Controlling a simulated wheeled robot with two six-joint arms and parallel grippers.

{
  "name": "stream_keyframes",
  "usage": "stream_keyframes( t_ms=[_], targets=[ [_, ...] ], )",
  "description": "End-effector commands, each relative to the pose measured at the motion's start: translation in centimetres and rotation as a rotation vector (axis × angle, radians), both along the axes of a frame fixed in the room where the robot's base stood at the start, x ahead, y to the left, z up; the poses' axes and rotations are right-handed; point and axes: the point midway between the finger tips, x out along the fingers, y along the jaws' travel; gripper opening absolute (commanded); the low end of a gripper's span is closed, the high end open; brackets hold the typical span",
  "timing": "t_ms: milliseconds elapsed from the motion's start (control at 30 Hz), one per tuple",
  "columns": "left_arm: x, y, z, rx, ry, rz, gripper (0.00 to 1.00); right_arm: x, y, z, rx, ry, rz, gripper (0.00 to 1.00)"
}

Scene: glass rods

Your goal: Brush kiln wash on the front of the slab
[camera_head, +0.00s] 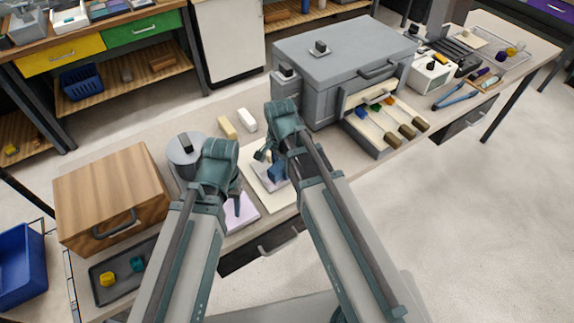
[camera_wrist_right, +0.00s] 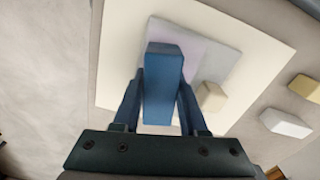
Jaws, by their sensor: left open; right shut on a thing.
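The slab (camera_wrist_right: 220,68) lies on a cream board (camera_wrist_right: 120,75); its board also shows in the head view (camera_head: 284,201). In the right wrist view the slab has a lilac part on the left and a grey part on the right. My right gripper (camera_wrist_right: 162,95) is shut on a blue block-like piece (camera_wrist_right: 164,75), probably the brush, held over the slab. Its lower end is hidden, so I cannot tell whether it touches. My left gripper (camera_head: 235,196) is open and empty, above a lilac sheet (camera_head: 243,213) left of the board.
A beige block (camera_wrist_right: 211,97) sits at the slab's edge. Beside the board are a tan block (camera_head: 227,127) and a white block (camera_head: 247,120). A grey round pot (camera_head: 183,152), a wooden box (camera_head: 110,190) and a grey kiln-like box (camera_head: 340,60) with an open tray (camera_head: 372,143) surround the work area.

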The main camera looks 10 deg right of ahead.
Motion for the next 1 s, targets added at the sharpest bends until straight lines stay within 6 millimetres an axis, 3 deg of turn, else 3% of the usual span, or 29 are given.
stream_keyframes(
  t_ms=[467,1000],
  targets=[
    [0.0,0.0,0.1,0.0,0.0,0.0,0.5,-0.6,1.7,0.1,-0.001,-0.001,0.001,0.0],
    [0.0,0.0,-0.1,0.0,0.0,0.0,0.5,-1.8,5.0,-0.1,0.0,0.0,0.0,0.0]
  ],
)
